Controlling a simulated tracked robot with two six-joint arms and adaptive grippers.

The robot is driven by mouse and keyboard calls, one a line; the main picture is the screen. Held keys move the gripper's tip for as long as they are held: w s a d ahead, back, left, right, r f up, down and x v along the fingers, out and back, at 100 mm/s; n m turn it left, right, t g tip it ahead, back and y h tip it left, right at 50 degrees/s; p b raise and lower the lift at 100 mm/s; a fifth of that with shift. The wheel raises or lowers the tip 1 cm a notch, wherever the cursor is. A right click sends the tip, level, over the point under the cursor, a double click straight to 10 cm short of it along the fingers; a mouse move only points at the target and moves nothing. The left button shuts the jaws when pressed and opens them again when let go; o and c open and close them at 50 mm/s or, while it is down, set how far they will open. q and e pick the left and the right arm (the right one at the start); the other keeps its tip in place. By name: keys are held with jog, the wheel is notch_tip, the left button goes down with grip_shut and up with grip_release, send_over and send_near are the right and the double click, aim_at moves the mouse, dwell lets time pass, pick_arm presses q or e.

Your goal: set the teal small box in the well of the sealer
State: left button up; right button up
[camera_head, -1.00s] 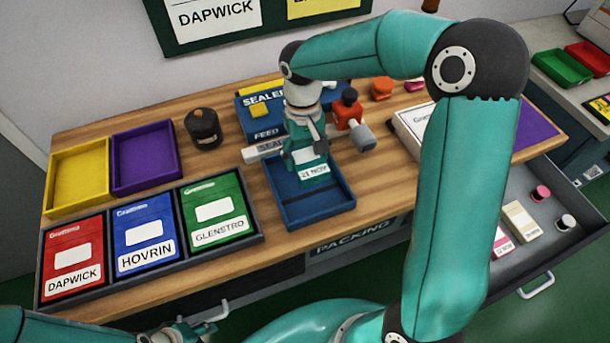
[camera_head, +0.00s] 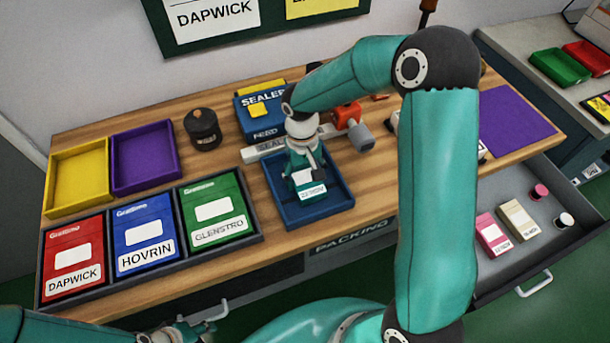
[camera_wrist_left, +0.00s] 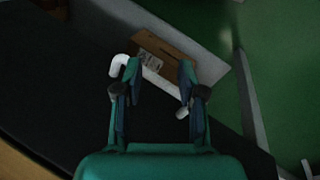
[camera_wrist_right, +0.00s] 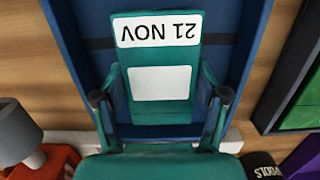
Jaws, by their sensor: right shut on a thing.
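My right gripper (camera_head: 306,174) is shut on the teal small box (camera_head: 312,190), whose white label faces the head camera. In the right wrist view the teal box (camera_wrist_right: 160,75) sits between both fingers, with a "21 NOV" label and a blank white label. The box is over or inside the blue tray-like well (camera_head: 344,202) in front of the blue sealer (camera_head: 248,122). I cannot tell whether it touches the well floor. My arm partly hides the sealer. My left gripper (camera_wrist_left: 158,80) is open and empty, away from the well.
A dark rack (camera_head: 258,238) with red, blue and green packs stands left of the well. Yellow (camera_head: 56,207) and purple (camera_head: 119,190) trays and a black canister (camera_head: 202,130) are behind it. An orange-and-grey part (camera_head: 361,137) stands close right. An open drawer (camera_head: 560,240) holds several items.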

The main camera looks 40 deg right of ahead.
aim_at(303, 172)
jog(key=o, duration=1.2)
notch_tip(303, 172, up, 12)
jog(key=w, duration=0.1)
jog(key=shift+w+d, duration=0.2)
jog(key=shift+w, duration=0.05)
